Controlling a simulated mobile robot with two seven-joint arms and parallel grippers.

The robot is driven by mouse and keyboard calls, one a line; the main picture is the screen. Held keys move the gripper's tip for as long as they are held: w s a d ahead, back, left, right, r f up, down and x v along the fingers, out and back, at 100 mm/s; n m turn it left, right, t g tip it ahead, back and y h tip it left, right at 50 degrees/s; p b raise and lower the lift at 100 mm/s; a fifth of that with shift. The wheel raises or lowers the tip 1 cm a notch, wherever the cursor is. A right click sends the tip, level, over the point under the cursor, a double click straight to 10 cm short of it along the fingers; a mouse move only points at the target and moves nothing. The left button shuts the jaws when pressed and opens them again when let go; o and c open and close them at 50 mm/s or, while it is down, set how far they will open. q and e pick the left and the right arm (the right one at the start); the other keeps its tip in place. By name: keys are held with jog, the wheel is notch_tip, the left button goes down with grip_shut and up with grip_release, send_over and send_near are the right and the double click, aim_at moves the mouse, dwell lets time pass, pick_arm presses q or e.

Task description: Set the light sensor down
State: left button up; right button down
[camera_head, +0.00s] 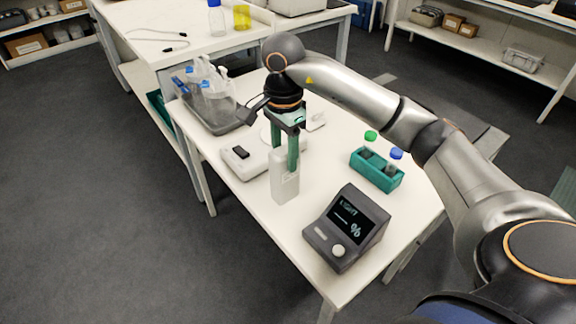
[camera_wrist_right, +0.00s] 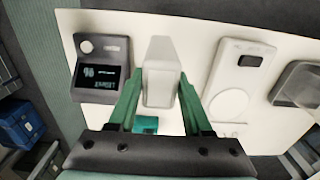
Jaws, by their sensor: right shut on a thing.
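My right gripper (camera_head: 286,160) has its green fingers shut on the white, upright box-shaped light sensor (camera_head: 285,184). The sensor is over the white table, left of the dark light meter; I cannot tell whether its bottom touches the tabletop. In the right wrist view the light sensor (camera_wrist_right: 161,72) is between the fingers of the right gripper (camera_wrist_right: 160,95). The light meter (camera_head: 347,228) shows "LIGHT", dashes and "%". It also shows in the right wrist view (camera_wrist_right: 101,72). My left gripper is not in view.
A white balance (camera_head: 241,164) stands left of and behind the sensor. A green rack (camera_head: 376,172) with blue- and green-capped bottles stands to the right. A grey tray (camera_head: 218,126) with clear bottles is at the back left. The tabletop (camera_head: 300,225) near the meter is clear.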

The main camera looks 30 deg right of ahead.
jog(key=f, duration=0.2)
jog(key=w+d+f, duration=0.1)
jog(key=f, duration=0.1)
jog(key=w+d+f, duration=0.1)
jog(key=f, duration=0.1)
jog(key=shift+f, duration=0.25)
jog(key=c, duration=0.8)
grip_release()
jog(key=shift+f, duration=0.2)
jog(key=o, duration=0.5)
jog(key=shift+r, duration=0.3)
notch_tip(320, 180, up, 11)
jog(key=shift+f+p, duration=0.1)
jog(key=shift+p, duration=0.3)
jog(key=shift+r, duration=0.55)
